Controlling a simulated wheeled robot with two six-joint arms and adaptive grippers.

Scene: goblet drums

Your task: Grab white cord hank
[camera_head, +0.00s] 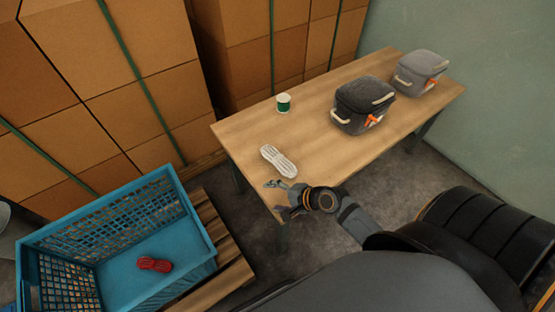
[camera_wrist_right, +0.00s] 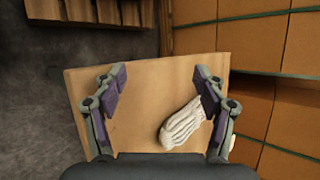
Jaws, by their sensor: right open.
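The white cord hank (camera_head: 279,160) lies on the wooden table (camera_head: 245,138) near its front left corner. My right gripper (camera_head: 277,196) is open and empty at the table's near edge, just short of the hank. In the right wrist view the hank (camera_wrist_right: 180,126) lies right of centre between the open fingers of the gripper (camera_wrist_right: 160,80). The right finger hides part of its upper end. I cannot tell whether that finger touches it. My left gripper is not in view.
A blue crate (camera_head: 190,240) holding a red hank (camera_head: 154,264) sits on a pallet at left. Stacked cardboard boxes (camera_head: 150,60) stand behind.

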